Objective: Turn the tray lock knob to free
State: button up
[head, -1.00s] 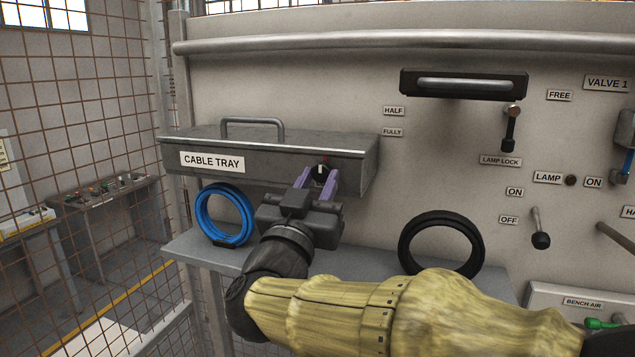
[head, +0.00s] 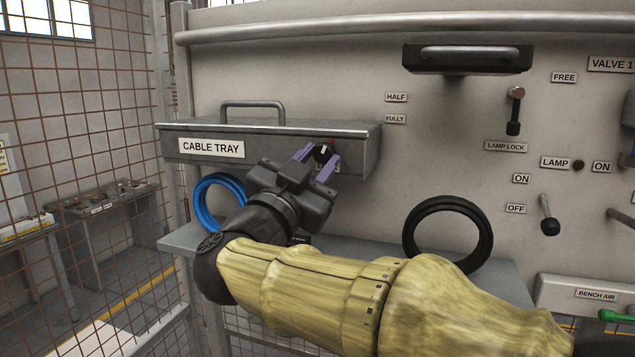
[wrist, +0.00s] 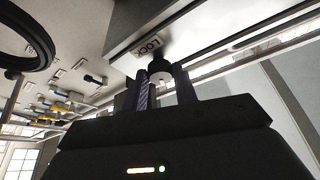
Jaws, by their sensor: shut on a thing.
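The cable tray (head: 270,146) is a grey metal box with a looped handle on its lid and a white "CABLE TRAY" label. Its lock knob (head: 323,152) is a small black knob with a white mark, on the front face near the right end. My gripper (head: 315,162) has purple fingers, one on each side of the knob, and is shut on it. In the wrist view the dark knob (wrist: 160,68) sits between the two fingers, below a "LOCK" label (wrist: 150,46). The fingers hide the knob's sides, and I cannot read its setting.
A shelf (head: 370,255) under the tray holds a blue hose coil (head: 199,205) and a black coil (head: 410,240). The wall panel to the right carries a lamp lock lever (head: 514,112) and another lever (head: 548,215). A mesh fence (head: 90,150) stands at the left.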

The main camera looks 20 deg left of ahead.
jog(key=m+b, duration=0.1)
jog(key=m, duration=0.1)
jog(key=m+g+h+b, duration=0.1)
jog(key=m, duration=0.1)
jog(key=shift+a+f+h, duration=0.1)
jog(key=shift+f+h, duration=0.05)
jog(key=shift+h, duration=0.15)
jog(key=m, duration=0.2)
jog(key=m+g+h+b, duration=0.1)
jog(key=m, duration=0.1)
jog(key=shift+w+a+r+m+g+b, duration=0.1)
jog(key=shift+a+r+m+g+b, duration=0.1)
jog(key=shift+m+g+b, duration=0.1)
jog(key=m, duration=0.1)
jog(key=m+g, duration=0.1)
jog(key=m+h, duration=0.1)
jog(key=m, duration=0.1)
jog(key=shift+r+g+b, duration=0.25)
jog(key=shift+g+b, duration=0.05)
jog(key=shift+r+m+g, duration=0.2)
jog(key=shift+m+g, duration=0.5)
jog(key=shift+m, duration=1)
jog(key=o, duration=0.7)
jog(key=shift+o, duration=1.3)
jog(key=shift+w, duration=0.1)
jog(key=shift+s, duration=0.2)
